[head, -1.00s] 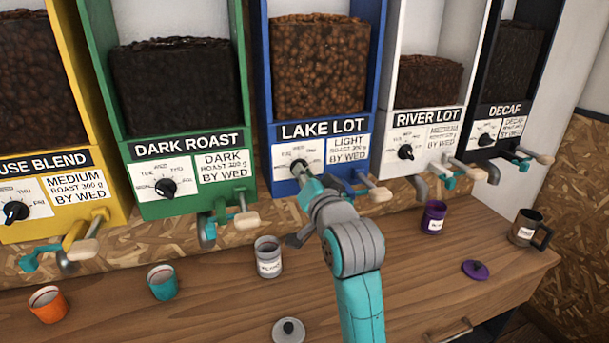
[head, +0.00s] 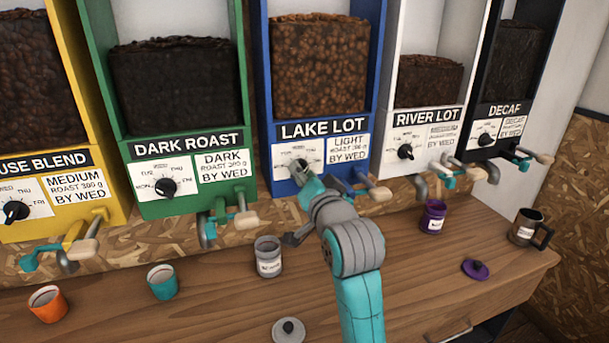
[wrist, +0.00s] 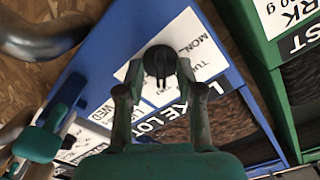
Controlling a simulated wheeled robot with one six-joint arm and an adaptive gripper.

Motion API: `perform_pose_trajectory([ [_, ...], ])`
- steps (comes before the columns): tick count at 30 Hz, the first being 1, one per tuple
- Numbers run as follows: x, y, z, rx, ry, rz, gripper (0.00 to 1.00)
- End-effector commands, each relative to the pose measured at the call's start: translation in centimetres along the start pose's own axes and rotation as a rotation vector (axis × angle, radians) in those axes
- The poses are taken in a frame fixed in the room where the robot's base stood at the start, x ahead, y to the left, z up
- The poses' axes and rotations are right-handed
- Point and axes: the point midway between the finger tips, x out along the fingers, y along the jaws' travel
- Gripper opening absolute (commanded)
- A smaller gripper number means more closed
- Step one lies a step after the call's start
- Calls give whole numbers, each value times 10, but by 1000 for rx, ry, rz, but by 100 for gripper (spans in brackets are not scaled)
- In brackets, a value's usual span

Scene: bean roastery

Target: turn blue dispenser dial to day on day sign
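The blue dispenser (head: 260,100) reads LAKE LOT and holds brown beans. Its black dial (wrist: 158,62) is on a white day scale on its front. Its day sign (head: 349,153) reads LIGHT ROAST, BY WED. My gripper (wrist: 159,70) is at the dial, with one fingertip on each side of the knob, seemingly pressed against it. In the head view my gripper (head: 301,172) covers part of the dial and scale. MON shows on the scale in the wrist view. The day the pointer is on cannot be read.
The green dispenser (head: 130,194) stands to the left and the white one (head: 424,117) to the right. The blue dispenser's lever (head: 380,193) sticks out close beside my gripper. A grey canister (head: 268,258) and several cups stand on the wooden counter (head: 215,300) below.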

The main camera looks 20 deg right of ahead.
Motion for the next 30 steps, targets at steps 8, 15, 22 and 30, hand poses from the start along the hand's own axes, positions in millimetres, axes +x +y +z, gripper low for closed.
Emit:
perform_pose_trajectory([
  [8,-10,0,0,0,2,-1,36],
  [15,-52,0,0,0,1,-1,36],
  [22,-94,0,0,0,1,0,36],
  [30,-117,0,0,0,0,0,36],
])
